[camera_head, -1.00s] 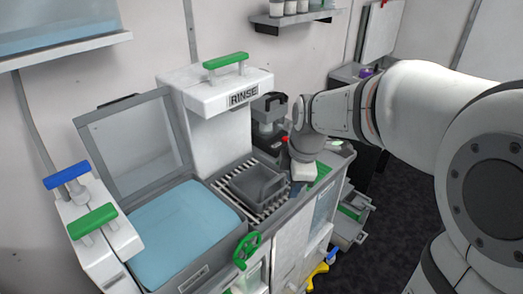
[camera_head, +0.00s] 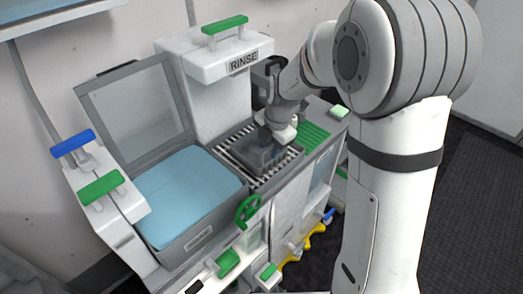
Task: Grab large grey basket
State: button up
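The large grey basket (camera_head: 250,154) appears to be the dark grey open container on the striped drain rack, below the RINSE unit and right of the blue basin. My gripper (camera_head: 268,150) points down at the basket's right side. The fingers overlap the basket in the picture and are small and dark. I cannot tell whether they touch it or how far apart they are.
The blue-filled basin (camera_head: 187,190) with its raised grey lid (camera_head: 138,112) stands left of the rack. The RINSE unit (camera_head: 220,85) rises behind. A green ribbed mat (camera_head: 313,137) lies to the right. A green valve wheel (camera_head: 247,210) sticks out in front.

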jog(key=shift+w+a+f, duration=0.1)
jog(key=shift+f, duration=0.6)
jog(key=shift+c, duration=0.3)
grip_shut()
